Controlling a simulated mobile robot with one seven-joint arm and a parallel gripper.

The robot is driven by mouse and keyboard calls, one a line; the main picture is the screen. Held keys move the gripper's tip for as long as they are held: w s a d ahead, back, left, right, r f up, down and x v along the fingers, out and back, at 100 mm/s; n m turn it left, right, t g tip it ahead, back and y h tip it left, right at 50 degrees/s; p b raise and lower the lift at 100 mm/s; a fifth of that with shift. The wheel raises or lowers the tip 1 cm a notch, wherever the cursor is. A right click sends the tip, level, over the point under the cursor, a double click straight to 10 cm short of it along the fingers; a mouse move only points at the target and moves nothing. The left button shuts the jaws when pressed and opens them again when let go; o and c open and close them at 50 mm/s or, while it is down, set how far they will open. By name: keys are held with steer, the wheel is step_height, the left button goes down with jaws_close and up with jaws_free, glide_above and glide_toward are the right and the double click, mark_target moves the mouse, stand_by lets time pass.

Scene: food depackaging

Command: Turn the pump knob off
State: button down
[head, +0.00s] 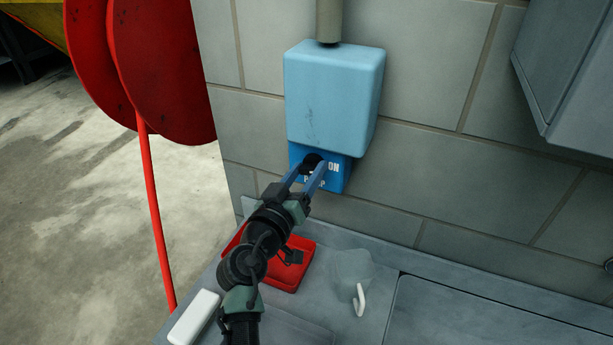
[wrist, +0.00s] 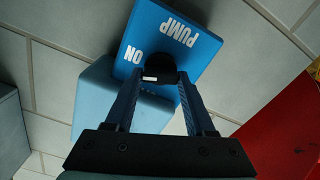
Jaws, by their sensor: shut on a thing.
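The pump knob (head: 313,161) is a round black knob on a blue panel (head: 334,178) lettered "ON" and "PUMP". The panel sits under a light blue box (head: 333,95) on the wall. My gripper (head: 306,170) reaches up to the panel with its two blue fingers on either side of the knob, shut on it. In the wrist view, the knob (wrist: 161,64) lies between the fingertips of my gripper (wrist: 157,78), with a small white mark on its near edge. The fingers hide part of the panel's lettering in the head view.
Below are a grey counter (head: 370,318), a red tray (head: 290,275), a grey jug-like item with a white handle (head: 360,300) and a white block (head: 194,318). A grey cabinet (head: 570,70) hangs at the upper right.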

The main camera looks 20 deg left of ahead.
steer(key=n, duration=0.3)
steer(key=shift+f+n+b, duration=0.15)
steer(key=shift+n+b, duration=0.25)
steer(key=n, duration=0.3)
steer(key=shift+n, duration=0.3)
steer(key=n+p, duration=0.1)
steer(key=n, duration=0.5)
steer(key=shift+a+f, duration=0.1)
steer(key=shift+n, duration=0.3)
steer(key=shift+c, duration=1.4)
jaws_free()
